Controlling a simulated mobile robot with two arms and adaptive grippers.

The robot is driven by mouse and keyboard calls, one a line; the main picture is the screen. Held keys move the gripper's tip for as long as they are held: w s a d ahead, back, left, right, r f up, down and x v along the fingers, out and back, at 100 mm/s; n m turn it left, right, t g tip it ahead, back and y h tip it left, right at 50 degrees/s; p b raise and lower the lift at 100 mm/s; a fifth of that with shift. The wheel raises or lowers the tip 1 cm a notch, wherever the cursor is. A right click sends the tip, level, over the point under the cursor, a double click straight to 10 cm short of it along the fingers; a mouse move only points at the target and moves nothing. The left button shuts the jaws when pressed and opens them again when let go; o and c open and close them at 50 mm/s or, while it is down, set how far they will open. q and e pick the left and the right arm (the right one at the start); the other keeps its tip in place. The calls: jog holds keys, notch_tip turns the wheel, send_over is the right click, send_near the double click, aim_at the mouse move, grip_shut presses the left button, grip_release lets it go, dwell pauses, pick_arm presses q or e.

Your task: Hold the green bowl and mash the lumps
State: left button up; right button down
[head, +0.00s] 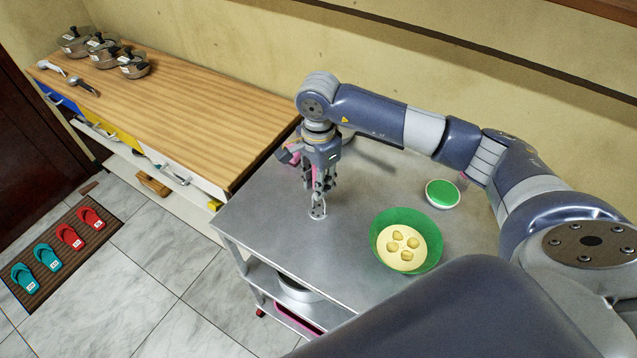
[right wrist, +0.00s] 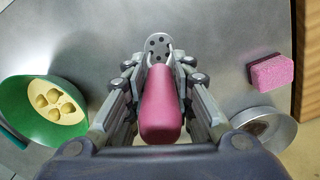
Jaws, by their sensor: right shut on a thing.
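The green bowl (head: 405,215) stands on the metal cart top and holds pale yellow food with several lumps (head: 403,245). The bowl also shows at the left of the right wrist view (right wrist: 40,90). My right gripper (head: 318,186) is to the left of the bowl and apart from it, pointing down. It is shut on the pink handle of a masher (right wrist: 160,105). The masher's perforated metal head (head: 318,211) points down, at or just above the cart top; I cannot tell if it touches. My left gripper is in neither view.
A round green-topped dish (head: 443,193) stands behind the bowl. A pink sponge (right wrist: 272,72) and a round metal dish (right wrist: 264,127) are near the cart's edge. A wooden counter (head: 190,110) with several pots adjoins the cart. The cart's front left is clear.

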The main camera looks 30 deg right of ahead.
notch_tip(320, 180, up, 9)
jog(key=b, duration=0.3)
jog(key=shift+r, duration=0.5)
